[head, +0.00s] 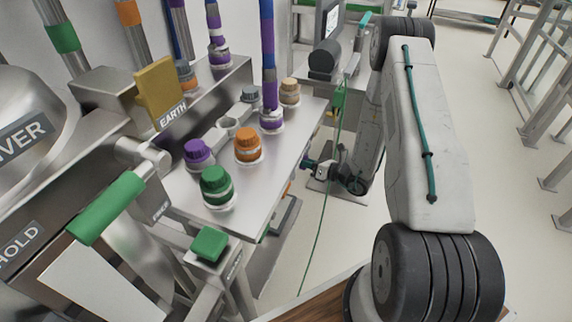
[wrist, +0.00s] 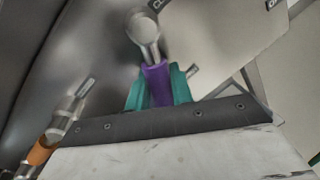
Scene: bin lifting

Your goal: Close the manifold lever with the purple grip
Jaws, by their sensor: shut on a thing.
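The purple grip (wrist: 155,82) of the manifold lever shows in the wrist view, between the teal fingers of my gripper (wrist: 158,90). The fingers are shut on it. The lever's metal end (wrist: 143,25) runs up from the grip to a round knob-like joint. In the head view my arm folds down beyond the steel table, and its wrist is low beside the table's right edge. The grip is too small to make out there, and the lever's valve body is not clearly shown.
A lever with an orange grip (wrist: 41,151) is at lower left in the wrist view. In the head view, the steel table (head: 285,150) carries purple, green and orange caps and a striped hose (head: 268,60). A large green handle (head: 108,208) stands at left.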

